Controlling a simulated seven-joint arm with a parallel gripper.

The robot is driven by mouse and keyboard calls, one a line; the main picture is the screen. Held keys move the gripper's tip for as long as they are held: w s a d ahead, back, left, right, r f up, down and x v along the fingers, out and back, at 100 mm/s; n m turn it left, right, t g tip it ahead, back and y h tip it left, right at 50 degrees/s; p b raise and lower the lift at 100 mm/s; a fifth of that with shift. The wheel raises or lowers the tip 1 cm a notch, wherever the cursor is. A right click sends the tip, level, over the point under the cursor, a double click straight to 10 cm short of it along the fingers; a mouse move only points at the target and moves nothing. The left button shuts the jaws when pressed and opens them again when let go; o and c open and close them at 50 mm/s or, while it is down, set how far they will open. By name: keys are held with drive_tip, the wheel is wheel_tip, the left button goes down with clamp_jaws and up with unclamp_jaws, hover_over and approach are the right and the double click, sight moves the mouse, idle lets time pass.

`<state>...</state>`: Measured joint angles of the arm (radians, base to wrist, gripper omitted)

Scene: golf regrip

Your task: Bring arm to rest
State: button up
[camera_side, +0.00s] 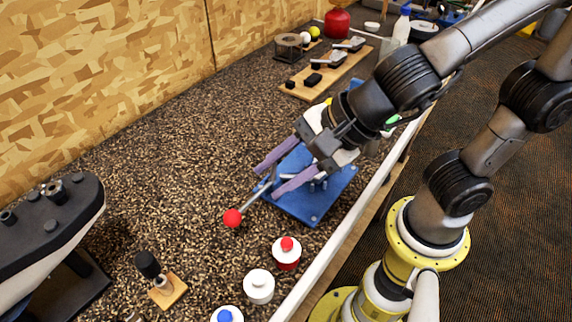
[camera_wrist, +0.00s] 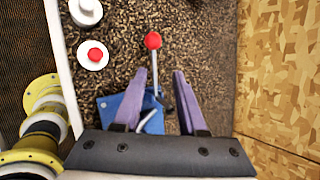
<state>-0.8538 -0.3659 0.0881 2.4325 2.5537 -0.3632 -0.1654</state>
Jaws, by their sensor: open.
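My gripper (camera_side: 276,170) has two long purple fingers and is open. In the side view it hangs over a blue plate (camera_side: 313,208) on the speckled worktop, with the fingers pointing down and left. A metal lever with a red ball knob (camera_side: 233,218) reaches out from the blue plate beyond the fingertips. In the wrist view the fingers (camera_wrist: 158,76) are spread apart, with the lever's rod between them and the red knob (camera_wrist: 152,41) ahead of the tips. I cannot tell whether a finger touches the lever. Part of the blue plate is hidden behind the gripper.
A red-and-white jar (camera_side: 286,257), a white jar (camera_side: 259,290) and a blue-topped jar (camera_side: 227,314) stand near the front edge. A black-knobbed piece (camera_side: 160,279) and a dark machine (camera_side: 50,225) are at left. A wooden board with clamps (camera_side: 325,78) lies behind. The left worktop (camera_side: 150,160) is clear.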

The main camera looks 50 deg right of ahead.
drive_tip(key=shift+v, duration=0.95)
drive_tip(key=w+d+r+n+t, duration=0.3)
drive_tip(key=d+r+n+t, duration=0.1)
drive_tip(key=d+r, duration=0.25)
drive_tip(key=w+d+r+n+t, duration=0.3)
drive_tip(key=w+d+r+n, duration=0.15)
drive_tip(key=r, duration=0.25)
drive_tip(key=s+d+f+n+g+h, duration=0.2)
drive_tip(key=s+d+f+n+g, duration=0.2)
drive_tip(key=s+f+n, duration=0.1)
drive_tip(key=s+d+f+n+g+h, duration=0.2)
drive_tip(key=s+d+f+n+g, duration=0.2)
drive_tip(key=s+f, duration=0.4)
drive_tip(key=shift+s+d+n, duration=0.2)
drive_tip(key=shift+d+n, duration=0.05)
drive_tip(key=shift+n, duration=0.4)
